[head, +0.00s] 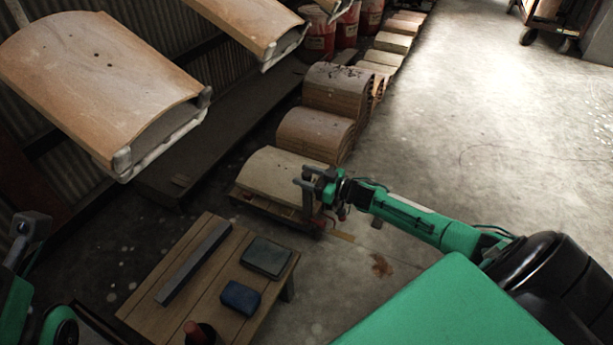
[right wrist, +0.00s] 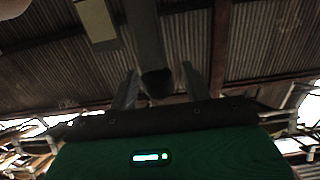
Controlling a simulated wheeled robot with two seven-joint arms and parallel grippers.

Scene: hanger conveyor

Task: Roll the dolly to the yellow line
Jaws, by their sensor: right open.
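The low dolly (head: 265,205) stands on the floor at the middle of the head view, carrying a curved wooden panel (head: 283,168). My right gripper (head: 305,182) is open at the dolly's right end; I cannot tell whether it touches the dolly. In the right wrist view its two fingers (right wrist: 158,92) stand apart, with a grey bar (right wrist: 145,35) with a dark end between or behind them. A short, faint yellowish strip (head: 343,237) lies on the floor just right of the dolly. My left gripper (head: 33,226) shows partly at the left edge; its jaws are unclear.
A wooden table (head: 205,275) with a grey bar, a dark block and a blue block stands in front. Stacked curved panels (head: 318,133) stand behind the dolly. Large panels (head: 105,75) hang at upper left. The floor (head: 490,120) to the right is open.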

